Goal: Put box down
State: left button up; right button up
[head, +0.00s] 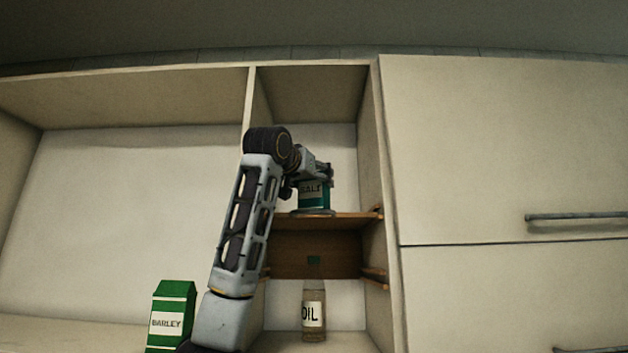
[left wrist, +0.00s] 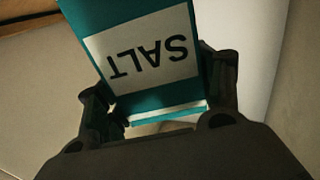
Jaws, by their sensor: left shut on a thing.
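The box is teal with a white label reading SALT. In the head view the box (head: 313,197) is at the middle shelf (head: 352,220) of the narrow open cabinet bay. My left gripper (head: 318,173) reaches in from the left and is shut on it, near its upper part. In the left wrist view the salt box (left wrist: 150,52) lies between the two dark fingers of the left gripper (left wrist: 160,88), its label upside down. A grey round rim shows at the box's base; whether the box rests on anything is unclear. My right gripper is not in view.
An oil bottle (head: 313,312) with a green cap stands below the shelf. A green barley carton (head: 171,316) stands at lower left. Closed cabinet fronts (head: 500,150) with handles fill the right.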

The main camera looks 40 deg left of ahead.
pick_arm(q)
jog(key=shift+f, duration=0.15)
jog(key=o, duration=1.2)
jog(key=shift+o, duration=0.4)
jog(key=shift+r, duration=0.2)
jog(key=b+v, duration=0.4)
jog(key=v, duration=0.8)
jog(key=shift+d+f, duration=0.1)
